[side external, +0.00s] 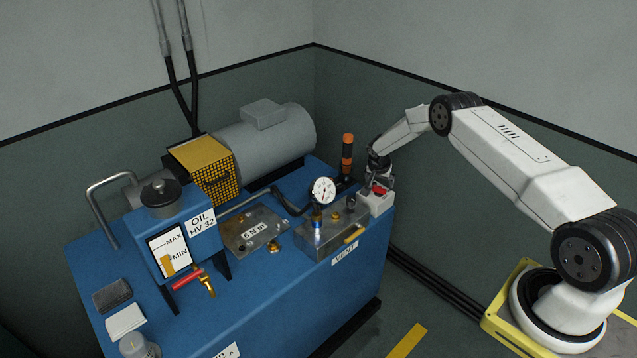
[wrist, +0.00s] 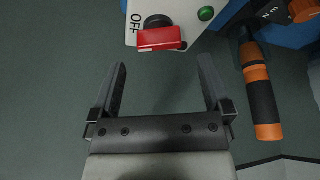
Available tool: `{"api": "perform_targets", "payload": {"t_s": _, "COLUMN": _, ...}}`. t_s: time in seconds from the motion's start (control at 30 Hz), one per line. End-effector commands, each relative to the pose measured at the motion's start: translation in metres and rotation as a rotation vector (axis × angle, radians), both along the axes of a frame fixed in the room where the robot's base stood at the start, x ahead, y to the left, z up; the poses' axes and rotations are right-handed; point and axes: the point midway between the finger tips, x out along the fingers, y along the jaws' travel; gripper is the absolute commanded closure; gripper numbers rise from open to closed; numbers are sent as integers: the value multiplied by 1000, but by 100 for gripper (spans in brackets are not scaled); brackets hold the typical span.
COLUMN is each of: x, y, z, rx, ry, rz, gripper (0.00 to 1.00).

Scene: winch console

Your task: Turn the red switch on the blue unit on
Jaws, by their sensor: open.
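The red switch (wrist: 160,39) is a red lever on a dark round pivot, on a white box (wrist: 185,22) marked "OFF" beside it. In the side view the red switch (side external: 380,190) shows on the white box (side external: 372,203) at the right corner of the blue unit (side external: 345,290). My gripper (wrist: 162,62) is open and empty in the wrist view, its two fingers just below the switch and not around it. In the side view my gripper (side external: 379,170) is close above the white box; its fingertips are hard to make out.
A green round lamp or button (wrist: 206,13) sits on the white box. An orange and black handle (side external: 347,153) stands upright close to my gripper, as does a round gauge (side external: 323,190). A grey motor (side external: 265,140) lies behind.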

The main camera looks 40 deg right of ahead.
Motion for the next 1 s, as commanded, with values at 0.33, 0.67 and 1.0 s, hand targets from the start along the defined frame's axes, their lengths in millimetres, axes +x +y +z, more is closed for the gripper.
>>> {"api": "perform_targets", "payload": {"t_s": 0.33, "x": 3, "y": -10, "z": -26, "rx": 1, "ry": 1, "rz": -1, "gripper": 0}}
{"api": "perform_targets", "payload": {"t_s": 0.67, "x": 5, "y": -13, "z": -33, "rx": 1, "ry": 0, "rz": -1, "gripper": 0}}
{"api": "perform_targets", "payload": {"t_s": 1.0, "x": 5, "y": -13, "z": -33, "rx": 1, "ry": 0, "rz": 0, "gripper": 32}}
